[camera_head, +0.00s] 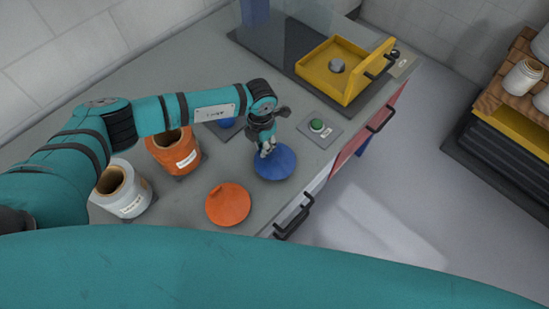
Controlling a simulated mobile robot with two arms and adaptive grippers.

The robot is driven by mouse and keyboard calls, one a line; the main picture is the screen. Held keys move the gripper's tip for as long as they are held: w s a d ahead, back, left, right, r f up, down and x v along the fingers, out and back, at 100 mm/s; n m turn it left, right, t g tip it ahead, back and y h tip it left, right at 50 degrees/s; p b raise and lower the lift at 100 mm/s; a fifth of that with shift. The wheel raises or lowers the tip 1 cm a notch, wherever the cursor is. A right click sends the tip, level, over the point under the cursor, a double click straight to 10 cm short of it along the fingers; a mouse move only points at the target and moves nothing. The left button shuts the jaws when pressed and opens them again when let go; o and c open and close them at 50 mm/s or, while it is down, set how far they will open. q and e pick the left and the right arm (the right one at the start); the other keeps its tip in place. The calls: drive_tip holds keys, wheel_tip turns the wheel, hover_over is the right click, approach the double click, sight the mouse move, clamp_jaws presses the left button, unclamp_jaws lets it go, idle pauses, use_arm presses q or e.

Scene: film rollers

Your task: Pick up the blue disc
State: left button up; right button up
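The blue disc (277,166) lies flat on the grey worktop near its front edge, right of the middle of the bench. My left gripper (266,152) points down over the back left part of the disc. Its fingertips overlap the disc in the picture. I cannot tell whether they touch it or are closed on anything there, as the fingers are small and hide that part of the disc. My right gripper is not in view.
An orange disc (228,206) lies left of the blue one. An orange roller (174,152) and a white roller (122,190) stand further left. A green button (317,125) and a yellow open box (342,72) are to the right. A drawer handle (294,219) juts out in front.

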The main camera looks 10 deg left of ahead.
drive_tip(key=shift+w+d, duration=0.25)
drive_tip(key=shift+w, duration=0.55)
